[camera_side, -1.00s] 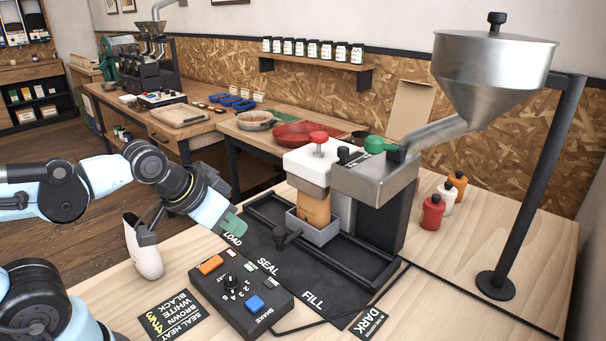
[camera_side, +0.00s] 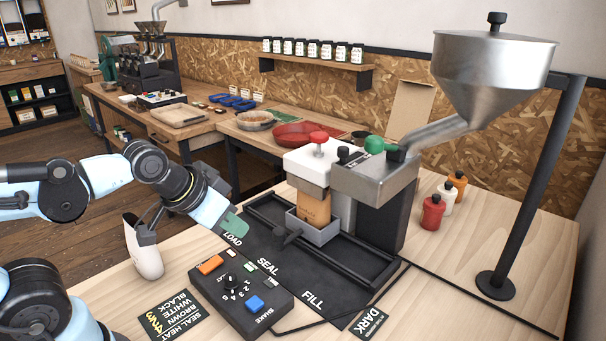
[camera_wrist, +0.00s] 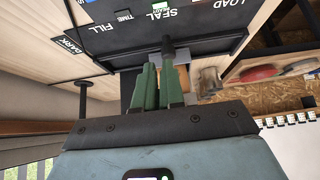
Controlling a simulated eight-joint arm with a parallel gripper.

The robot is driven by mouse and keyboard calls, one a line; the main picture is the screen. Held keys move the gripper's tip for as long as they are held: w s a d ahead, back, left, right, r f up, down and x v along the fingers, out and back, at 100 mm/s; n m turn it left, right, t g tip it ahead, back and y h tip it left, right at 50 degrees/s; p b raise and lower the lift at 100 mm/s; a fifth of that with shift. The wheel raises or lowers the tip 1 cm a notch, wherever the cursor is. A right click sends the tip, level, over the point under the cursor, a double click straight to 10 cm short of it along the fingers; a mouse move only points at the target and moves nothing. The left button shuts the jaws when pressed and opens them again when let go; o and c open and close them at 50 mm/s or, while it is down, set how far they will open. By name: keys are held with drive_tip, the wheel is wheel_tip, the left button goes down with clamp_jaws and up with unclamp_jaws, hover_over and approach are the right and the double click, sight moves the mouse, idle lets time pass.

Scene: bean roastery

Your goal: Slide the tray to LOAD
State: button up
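The grey tray (camera_side: 322,233) sits in the black rail at the SEAL label (camera_side: 267,267), under the white sealing head (camera_side: 306,166). A brown bag (camera_side: 314,208) stands upright in it. A black knob (camera_side: 281,239) sticks out from the tray's front. My gripper (camera_side: 233,221) is near the LOAD label (camera_side: 232,240), left of the knob and apart from it in the side view. In the wrist view its green fingers (camera_wrist: 159,82) lie almost together with nothing seen between them. The dark knob (camera_wrist: 168,46) shows just beyond the fingertips there.
A black control box (camera_side: 241,299) with orange and blue buttons stands in front of the rail. The FILL label (camera_side: 312,301) lies to the right, below the steel hopper (camera_side: 492,75). Red, white and orange bottles (camera_side: 433,212) stand at right.

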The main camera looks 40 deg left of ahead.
drive_tip(key=shift+o, duration=1.3)
drive_tip(key=shift+w+r, duration=0.15)
drive_tip(key=o, duration=0.6)
drive_tip(key=w+r+m+g, duration=0.1)
drive_tip(key=w, duration=0.1)
drive_tip(key=w+r+m+g, duration=0.1)
drive_tip(key=w+r+m, duration=0.1)
drive_tip(key=shift+a+r+g, duration=0.15)
drive_tip(key=shift+a+g, duration=0.05)
drive_tip(key=shift+g, duration=0.1)
drive_tip(key=r+m+g, duration=0.1)
drive_tip(key=m+g, duration=0.3)
drive_tip(key=m, duration=0.2)
hover_over(279, 230)
wheel_tip(279, 230, down, 12)
drive_tip(key=shift+f, duration=0.1)
drive_tip(key=shift+c, duration=0.5)
clamp_jaws()
